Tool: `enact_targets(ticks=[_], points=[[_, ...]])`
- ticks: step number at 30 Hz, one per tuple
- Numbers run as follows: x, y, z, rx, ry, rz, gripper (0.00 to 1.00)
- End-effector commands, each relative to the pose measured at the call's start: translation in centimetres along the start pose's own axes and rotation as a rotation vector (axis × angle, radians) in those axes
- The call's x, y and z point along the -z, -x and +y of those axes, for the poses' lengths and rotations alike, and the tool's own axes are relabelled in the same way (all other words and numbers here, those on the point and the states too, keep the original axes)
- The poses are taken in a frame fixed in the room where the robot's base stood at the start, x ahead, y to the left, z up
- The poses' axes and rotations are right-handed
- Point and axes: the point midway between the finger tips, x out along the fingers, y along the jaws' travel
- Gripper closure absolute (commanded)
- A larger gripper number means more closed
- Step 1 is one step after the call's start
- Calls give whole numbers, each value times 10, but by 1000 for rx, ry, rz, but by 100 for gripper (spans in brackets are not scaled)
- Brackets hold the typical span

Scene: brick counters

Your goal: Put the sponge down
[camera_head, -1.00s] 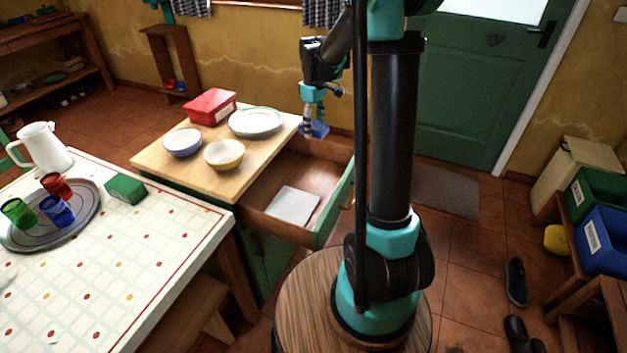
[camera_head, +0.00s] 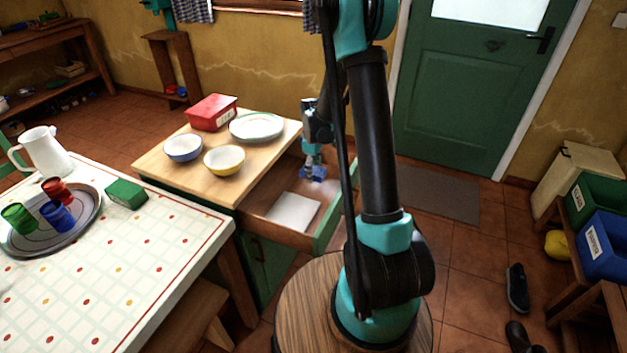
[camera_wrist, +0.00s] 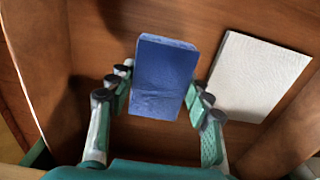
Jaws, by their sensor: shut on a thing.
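The blue sponge (camera_wrist: 163,78) is held between the two fingers of my gripper (camera_wrist: 158,104) in the wrist view. In the head view my gripper (camera_head: 313,166) points down over the open drawer (camera_head: 262,204), with the blue sponge (camera_head: 318,174) at its tips. The drawer's wooden floor (camera_wrist: 120,138) lies below the sponge in the wrist view. I cannot tell whether the sponge touches it. A flat white cloth or sheet (camera_head: 293,212) lies in the drawer, and it also shows right of the sponge in the wrist view (camera_wrist: 258,75).
On the counter (camera_head: 170,178) stand a red box (camera_head: 212,112), a blue bowl (camera_head: 183,148), a yellow bowl (camera_head: 224,160) and a plate (camera_head: 257,127). The table at left bears a tray (camera_head: 25,243) with cups, a white jug (camera_head: 47,150) and a green block (camera_head: 126,193).

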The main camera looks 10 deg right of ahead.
Motion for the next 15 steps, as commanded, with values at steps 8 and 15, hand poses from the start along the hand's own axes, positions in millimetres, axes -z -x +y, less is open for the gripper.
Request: enact_targets(ticks=[8,15], points=[[0,-20,0,0,0,0,96],[0,-43,0,0,0,0,96]])
